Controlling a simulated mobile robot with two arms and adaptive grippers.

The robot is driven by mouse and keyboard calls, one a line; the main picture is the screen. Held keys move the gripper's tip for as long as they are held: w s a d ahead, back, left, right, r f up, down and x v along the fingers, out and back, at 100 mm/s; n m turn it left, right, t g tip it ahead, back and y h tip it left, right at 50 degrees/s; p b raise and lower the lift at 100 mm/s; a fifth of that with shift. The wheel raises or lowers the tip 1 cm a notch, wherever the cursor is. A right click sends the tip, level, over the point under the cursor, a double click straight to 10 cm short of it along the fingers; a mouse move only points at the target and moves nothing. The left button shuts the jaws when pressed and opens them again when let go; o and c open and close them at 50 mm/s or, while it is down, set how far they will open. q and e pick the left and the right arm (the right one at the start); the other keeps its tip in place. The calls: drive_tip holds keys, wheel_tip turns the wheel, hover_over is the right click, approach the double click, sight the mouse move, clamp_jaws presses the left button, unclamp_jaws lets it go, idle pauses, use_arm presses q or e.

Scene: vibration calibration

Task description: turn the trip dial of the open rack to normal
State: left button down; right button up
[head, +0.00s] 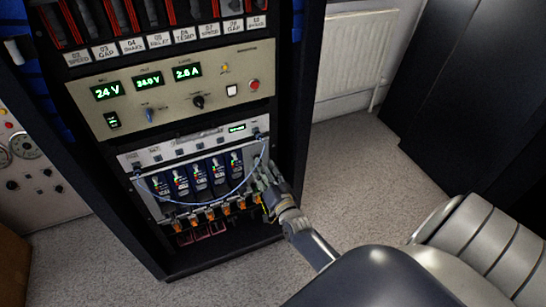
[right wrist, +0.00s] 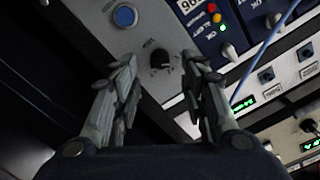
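The open rack (head: 282,90) stands left of centre in the head view. My right gripper (head: 265,178) is at the right end of its lower module panel (head: 158,158) and hides part of it. In the right wrist view a small black dial (right wrist: 160,59) sits on a grey panel, with a tiny label I cannot read for certain. The open fingers of my right gripper (right wrist: 160,72) are on either side of the dial, with a visible gap to it. My left gripper is not in view.
A blue cable (head: 240,184) loops across the modules close to my right gripper. A blue button (right wrist: 124,15) is near the dial. A power panel (head: 170,88) with knobs and green displays is above. Carpet (head: 350,165) to the right is clear.

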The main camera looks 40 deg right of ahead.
drive_tip(key=v, duration=0.9)
drive_tip(key=shift+s, duration=0.15)
drive_tip(key=shift+a, duration=0.2)
